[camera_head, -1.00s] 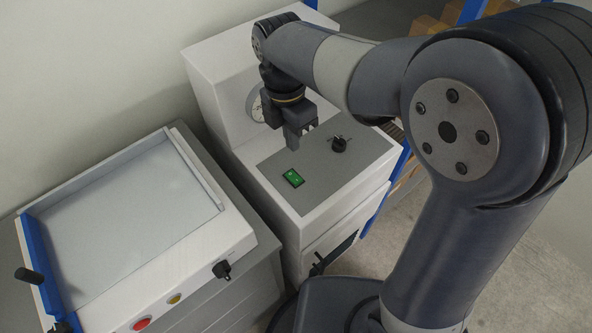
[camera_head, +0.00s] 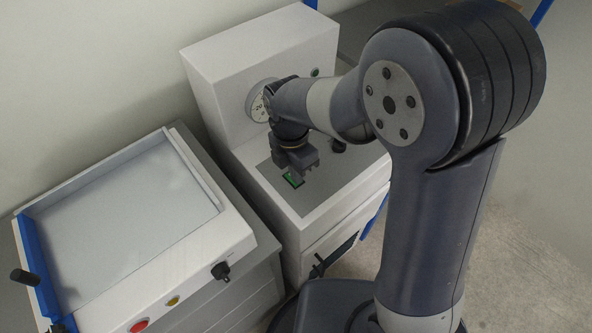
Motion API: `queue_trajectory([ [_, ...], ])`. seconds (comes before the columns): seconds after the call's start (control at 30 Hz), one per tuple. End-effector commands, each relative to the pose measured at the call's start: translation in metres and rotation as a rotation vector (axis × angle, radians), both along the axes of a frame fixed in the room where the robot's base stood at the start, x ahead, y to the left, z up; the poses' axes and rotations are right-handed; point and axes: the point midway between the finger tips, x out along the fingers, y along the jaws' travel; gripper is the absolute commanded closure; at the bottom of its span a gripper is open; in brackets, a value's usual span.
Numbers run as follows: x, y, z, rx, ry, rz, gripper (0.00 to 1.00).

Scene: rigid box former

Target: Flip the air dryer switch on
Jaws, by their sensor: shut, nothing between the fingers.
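The air dryer is a white cabinet (camera_head: 262,58) with a grey panel on its lower front top. A green lit switch (camera_head: 290,181) sits on that panel, partly covered by my gripper. My gripper (camera_head: 298,177) is shut and empty, pointing down with its tips right at the switch. I cannot tell whether the tips touch it. A black knob (camera_head: 338,146) is on the panel to the right, partly behind my arm. A round gauge (camera_head: 256,104) on the upright face is partly hidden by my wrist.
To the left stands a bench with a pale recessed tray (camera_head: 122,225), a blue edge, a black knob (camera_head: 221,271), a red button (camera_head: 139,326) and a yellow button (camera_head: 172,301). Bare floor shows at right.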

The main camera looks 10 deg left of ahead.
Motion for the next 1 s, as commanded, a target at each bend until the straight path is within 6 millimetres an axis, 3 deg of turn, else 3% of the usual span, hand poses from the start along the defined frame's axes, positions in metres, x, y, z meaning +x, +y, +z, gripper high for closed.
queue_trajectory([
  [0.1, -0.002, -0.002, -0.007, -0.001, 0.002, 0.000, 1.00],
  [1.0, 0.009, 0.011, -0.001, 0.001, -0.001, 0.000, 1.00],
])
